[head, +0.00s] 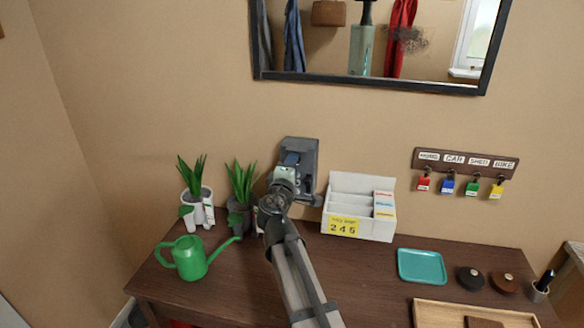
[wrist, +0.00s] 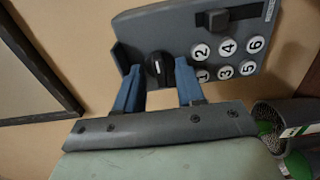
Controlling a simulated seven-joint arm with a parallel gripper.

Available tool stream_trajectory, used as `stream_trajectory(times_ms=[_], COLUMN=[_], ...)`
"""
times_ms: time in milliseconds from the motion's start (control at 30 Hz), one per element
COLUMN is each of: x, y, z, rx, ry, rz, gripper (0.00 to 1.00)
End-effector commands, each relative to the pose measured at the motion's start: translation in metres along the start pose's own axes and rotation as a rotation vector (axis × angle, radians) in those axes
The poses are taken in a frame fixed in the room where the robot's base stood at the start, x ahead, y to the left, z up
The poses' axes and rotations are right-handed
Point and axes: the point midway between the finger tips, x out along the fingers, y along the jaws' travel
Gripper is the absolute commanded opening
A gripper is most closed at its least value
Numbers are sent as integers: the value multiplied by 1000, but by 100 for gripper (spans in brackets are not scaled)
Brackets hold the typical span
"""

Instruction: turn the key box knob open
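The grey key box (head: 312,150) is on the wall above the desk, partly hidden behind my gripper. In the wrist view the key box (wrist: 195,22) shows a round black knob (wrist: 159,64) with a small white mark. White buttons numbered 1 to 6 (wrist: 226,47) sit to the right of the knob. A dark handle-like block (wrist: 228,17) is above the buttons. My gripper (wrist: 158,68) is open, with one blue finger on each side of the knob. I cannot tell whether the fingers touch it. The gripper (head: 290,160) also shows in the head view.
A white letter rack (head: 350,190) with a yellow note (head: 343,226) reading 245 stands right of my arm. Potted plants (head: 240,182) and a green watering can (head: 190,258) are at left. A teal tray (head: 421,266) lies at right. A key rack (head: 466,162) and mirror (head: 370,83) are on the wall.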

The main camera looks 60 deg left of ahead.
Motion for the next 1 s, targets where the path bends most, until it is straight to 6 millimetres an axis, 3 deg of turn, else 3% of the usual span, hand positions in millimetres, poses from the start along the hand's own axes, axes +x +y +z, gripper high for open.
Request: stream_trajectory(times_ms=[267, 800, 1000], x=[-8, -105, -129], y=[0, 0, 0], z=[0, 1, 1], rx=[-1, 0, 0], ry=[0, 2, 1], rz=[0, 0, 0], gripper=[38, 38, 38])
